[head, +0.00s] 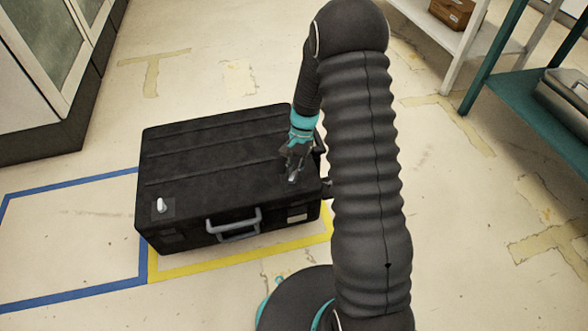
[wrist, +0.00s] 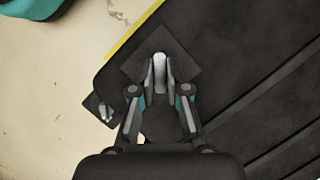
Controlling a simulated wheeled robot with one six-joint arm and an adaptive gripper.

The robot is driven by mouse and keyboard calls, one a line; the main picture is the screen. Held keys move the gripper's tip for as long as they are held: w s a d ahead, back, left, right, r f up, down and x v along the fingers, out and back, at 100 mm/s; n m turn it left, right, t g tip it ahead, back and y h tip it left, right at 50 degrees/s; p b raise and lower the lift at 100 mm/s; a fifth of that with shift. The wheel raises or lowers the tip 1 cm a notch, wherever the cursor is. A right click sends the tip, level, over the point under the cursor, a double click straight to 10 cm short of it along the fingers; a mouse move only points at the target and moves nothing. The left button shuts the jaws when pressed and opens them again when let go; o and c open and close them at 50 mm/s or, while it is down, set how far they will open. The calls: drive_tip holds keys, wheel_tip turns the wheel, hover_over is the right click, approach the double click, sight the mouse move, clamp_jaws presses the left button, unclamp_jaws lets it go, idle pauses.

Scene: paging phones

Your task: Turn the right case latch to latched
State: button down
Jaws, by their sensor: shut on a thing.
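The black case (head: 215,150) lies flat on the floor. My gripper (head: 292,178) points down over its right front part. In the wrist view, my gripper (wrist: 160,82) is shut on the right case latch (wrist: 160,68), a pale knob on a dark square plate (wrist: 187,53). One finger lies on each side of the knob, which runs up and down in that picture. In the head view the fingers hide this latch. The left case latch (head: 161,206), a white knob on a dark plate, is in plain sight.
The case's grey handle (head: 233,222) sticks out at its front. Yellow tape (head: 245,257) and blue tape (head: 70,187) mark the floor. A cabinet (head: 40,70) stands at the upper left and a teal shelf (head: 520,100) at the upper right. Open floor lies behind the case.

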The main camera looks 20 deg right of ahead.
drive_tip(key=n, duration=0.2)
drive_tip(key=n+g+h+p, duration=0.1)
drive_tip(key=n, duration=0.1)
drive_tip(key=shift+a+n+h, duration=0.1)
drive_tip(key=shift+n+h, duration=0.8)
drive_tip(key=shift+n, duration=1)
drive_tip(key=shift+n+p, duration=0.3)
drive_tip(key=c, duration=1.2)
unclamp_jaws()
drive_tip(key=shift+o, duration=0.2)
drive_tip(key=shift+w+r, duration=0.1)
drive_tip(key=v, duration=1.1)
drive_tip(key=shift+w+a+r, duration=0.2)
drive_tip(key=shift+r, duration=0.15)
drive_tip(key=shift+w, duration=0.1)
